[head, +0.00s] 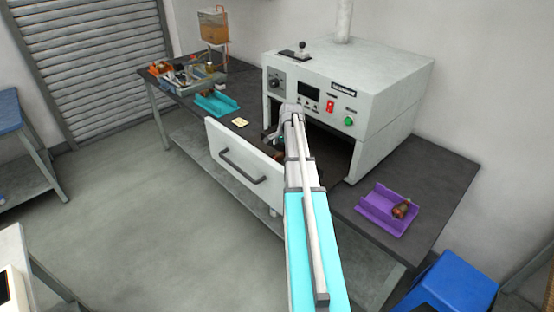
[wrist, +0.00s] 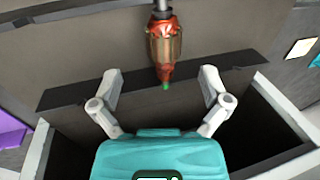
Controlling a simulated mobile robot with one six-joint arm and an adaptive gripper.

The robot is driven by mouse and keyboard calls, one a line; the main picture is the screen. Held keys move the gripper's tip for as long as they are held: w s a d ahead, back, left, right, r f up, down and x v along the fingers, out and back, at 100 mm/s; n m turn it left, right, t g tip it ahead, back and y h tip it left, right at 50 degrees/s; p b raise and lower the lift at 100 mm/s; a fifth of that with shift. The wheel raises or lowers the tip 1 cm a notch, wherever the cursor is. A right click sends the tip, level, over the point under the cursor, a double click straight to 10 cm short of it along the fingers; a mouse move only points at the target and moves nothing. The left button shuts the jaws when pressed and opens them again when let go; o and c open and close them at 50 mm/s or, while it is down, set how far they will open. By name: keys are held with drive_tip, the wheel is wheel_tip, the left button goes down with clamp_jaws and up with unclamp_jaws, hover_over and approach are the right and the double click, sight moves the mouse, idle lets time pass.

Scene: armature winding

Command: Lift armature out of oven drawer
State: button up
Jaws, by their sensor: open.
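The oven (head: 345,75) is a white box on a dark bench, and its drawer (head: 235,155) is pulled out. In the wrist view an armature (wrist: 164,45) with an orange-red and brown body, a grey shaft and a green tip lies over the drawer's dark floor. My gripper (wrist: 160,76) is open and empty. Its two fingers are spread to either side of the armature's green-tipped end, and most of the armature body is beyond the fingertips. I cannot tell the height gap. In the head view my arm hides most of the drawer's inside.
A purple tray (head: 378,216) with another armature (head: 402,209) is on the bench right of the oven. A turquoise tray (head: 216,104) and a small pale square (head: 240,122) lie left of it. A blue stool (head: 448,287) stands at lower right.

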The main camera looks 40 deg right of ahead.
sight(280, 153)
drive_tip(key=shift+f, duration=0.15)
drive_tip(key=shift+b+x, duration=2.5)
drive_tip(key=shift+w+d, duration=0.15)
drive_tip(key=shift+w, duration=0.05)
clamp_jaws()
drive_tip(key=shift+r, duration=0.25)
